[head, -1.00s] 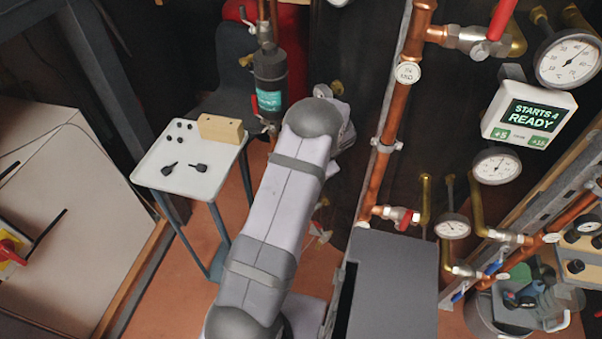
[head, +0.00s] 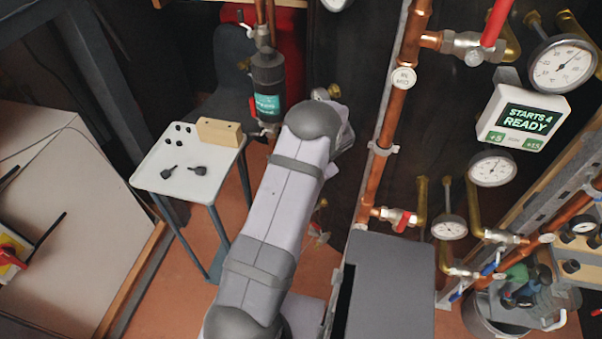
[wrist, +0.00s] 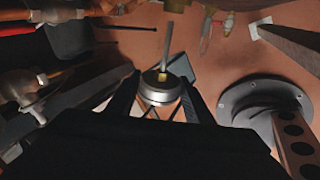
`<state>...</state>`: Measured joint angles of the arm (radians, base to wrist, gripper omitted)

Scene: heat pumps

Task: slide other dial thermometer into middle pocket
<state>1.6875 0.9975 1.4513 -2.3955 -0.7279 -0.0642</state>
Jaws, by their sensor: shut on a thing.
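My gripper (wrist: 160,84) is shut on a round dial thermometer (wrist: 158,97) in the wrist view. The thermometer shows its metal case and a thin stem pointing up in the picture, away from my gripper; its dial face is not visible. In the head view my own arm hides the gripper and the held thermometer. Other dial thermometers show there: a large one at the top right (head: 563,63), one below the display (head: 493,168) and a smaller one lower down (head: 449,227). I cannot tell which fitting is the middle pocket.
Copper pipes (head: 385,125) with valves run along the dark wall. A display box (head: 522,113) reads "STARTS 4 READY". A grey box (head: 390,290) stands below. A white side table (head: 160,170) holds a wooden block (head: 219,131) and small dark parts. A bucket (head: 490,316) stands at lower right.

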